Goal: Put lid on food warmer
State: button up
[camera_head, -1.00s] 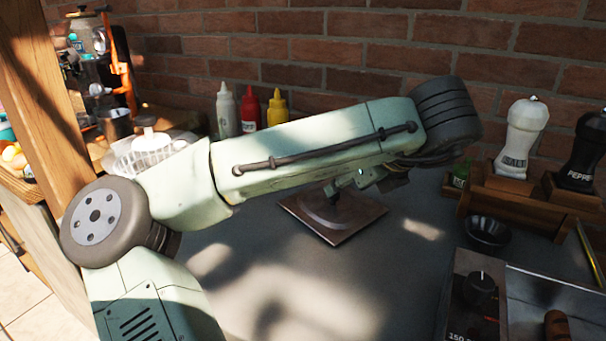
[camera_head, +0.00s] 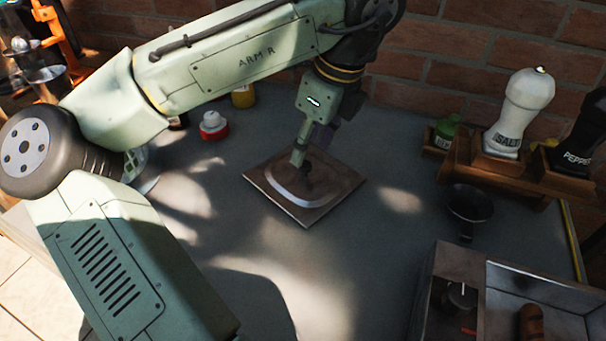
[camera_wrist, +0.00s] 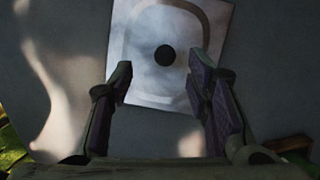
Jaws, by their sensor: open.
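The lid (camera_head: 332,190) is a flat, roughly square metal plate with a raised rim and a dark round knob (camera_head: 306,168). It lies flat on the grey table in the middle of the head view. In the wrist view, the lid (camera_wrist: 145,75) is ahead of my gripper, and its knob (camera_wrist: 165,56) shows just beyond the fingertips, between their lines. My gripper (camera_wrist: 163,80) is open and empty, with its fingers apart. In the head view it is above the lid close to the knob; contact cannot be told. The food warmer (camera_head: 437,290) is a metal box at the lower right, open on top, with a sausage-like item (camera_head: 530,325) inside.
A small black bowl (camera_head: 469,204) stands between the lid and the wooden rack (camera_head: 540,180) holding the salt shaker (camera_head: 520,110) and pepper shaker (camera_head: 588,135). A red-and-white bottle (camera_head: 213,125) is behind the lid, left. Table between lid and warmer is clear.

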aim_at(305, 164)
jog(key=shift+w+d+p+x, duration=0.1)
jog(key=shift+d+p+x, duration=0.1)
jog(key=shift+x, duration=1.15)
jog(key=shift+w+d+p+x, duration=0.1)
jog(key=shift+p+x, duration=0.1)
jog(key=shift+x, duration=1.15)
jog(key=shift+c, duration=0.5)
grip_shut()
